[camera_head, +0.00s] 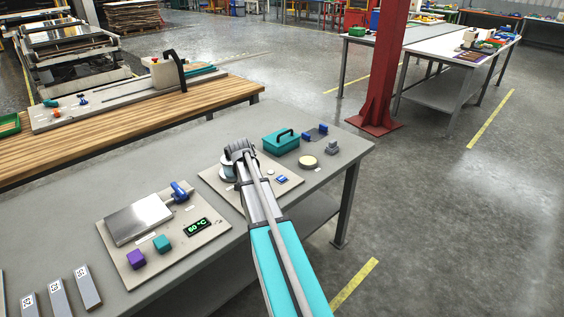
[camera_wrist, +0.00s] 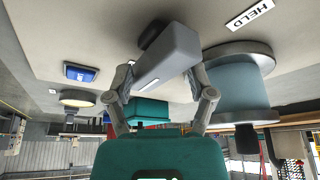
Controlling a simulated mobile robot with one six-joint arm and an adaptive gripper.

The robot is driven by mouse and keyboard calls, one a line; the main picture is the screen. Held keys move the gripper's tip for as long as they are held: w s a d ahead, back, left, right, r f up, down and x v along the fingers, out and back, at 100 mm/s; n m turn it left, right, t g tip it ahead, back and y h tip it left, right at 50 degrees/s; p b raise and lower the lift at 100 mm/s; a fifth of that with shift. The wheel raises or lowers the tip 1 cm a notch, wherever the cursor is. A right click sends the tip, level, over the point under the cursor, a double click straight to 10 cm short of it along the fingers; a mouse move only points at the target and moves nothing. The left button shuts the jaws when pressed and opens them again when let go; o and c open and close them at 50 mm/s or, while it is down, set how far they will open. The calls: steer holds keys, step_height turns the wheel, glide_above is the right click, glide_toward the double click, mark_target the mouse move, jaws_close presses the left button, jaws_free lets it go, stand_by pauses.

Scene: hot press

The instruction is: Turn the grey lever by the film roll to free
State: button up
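The grey lever (camera_wrist: 168,58) is a block-like bar on a dark round pivot in the wrist view, set at a slant. My gripper (camera_wrist: 160,80) has one finger on each side of it, spread well apart. Whether either finger touches the lever cannot be told. The film roll (camera_wrist: 240,88), a blue-grey spool with pale flanges, stands just right of the right finger. A label (camera_wrist: 249,15) reading "HELD" lies on the plate near it. In the head view my gripper (camera_head: 238,152) is over the plate beside the film roll (camera_head: 228,170) and hides the lever.
A blue button (camera_head: 282,180) is on the same plate (camera_head: 212,178). A teal box with a black handle (camera_head: 281,142), a cream disc (camera_head: 308,162) and a blue holder (camera_head: 315,132) stand behind.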

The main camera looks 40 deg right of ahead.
steer(key=shift+n+t+y, duration=0.35)
steer(key=shift+n+y, duration=0.05)
steer(key=shift+n, duration=0.95)
steer(key=shift+n+t+y, duration=0.35)
steer(key=shift+n+y, duration=0.05)
steer(key=shift+n, duration=0.95)
steer(key=shift+w+n+y, duration=0.1)
steer(key=shift+n+y, duration=0.9)
steer(key=shift+n, duration=1.5)
steer(key=p+v, duration=1.3)
steer(key=v, duration=0.1)
steer(key=shift+d+f+m+t+y+b, duration=0.2)
steer(key=shift+d+f+m+t+b, duration=0.55)
steer(key=shift+d+f+m+b, duration=0.9)
steer(key=shift+d+f+m+t+y+b, duration=0.2)
steer(key=shift+d+f+m+t+b, duration=0.7)
steer(key=shift+d+b, duration=1.4)
steer(key=shift+d+f+m+t+y+b, duration=0.2)
steer(key=shift+d+f+m+t+b, duration=0.45)
steer(key=shift+d+f+m+b, duration=1.05)
steer(key=shift+d+r+n+b, duration=0.1)
steer(key=shift+r+n+b, duration=0.2)
steer(key=shift+n+b, duration=0.1)
